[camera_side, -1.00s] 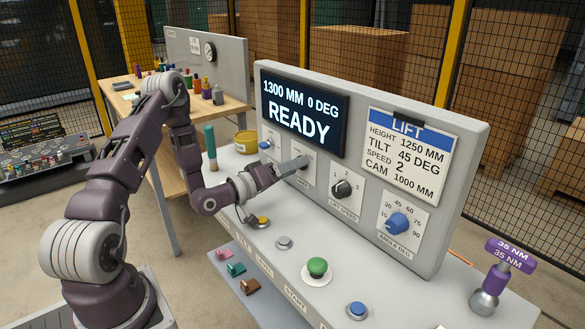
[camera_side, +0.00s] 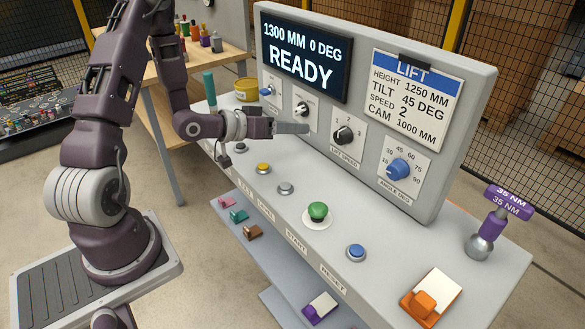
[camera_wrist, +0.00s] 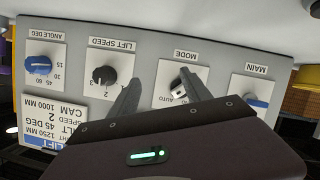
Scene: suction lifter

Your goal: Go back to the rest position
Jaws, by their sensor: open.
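My gripper (camera_side: 306,128) is open and empty, with its fingers pointing at the grey control panel (camera_side: 440,150). In the side view it is in front of the small mode knob (camera_side: 302,109), and the knob shows just above the fingertips. In the wrist view, which sees the panel upside down, the mode knob (camera_wrist: 179,86) shows between the two spread fingers (camera_wrist: 160,92), its AUTO mark beside it. The fingers look apart from the knob. The screen (camera_side: 302,52) reads 1300 MM 0 DEG READY. No rest position is marked in view.
The lift speed knob (camera_side: 344,134), blue angle knob (camera_side: 398,169) and blue main knob (camera_side: 267,91) flank the mode knob. Below stand a green button (camera_side: 317,210), other buttons and a teal upright handle (camera_side: 209,88). Open air lies in front of the console.

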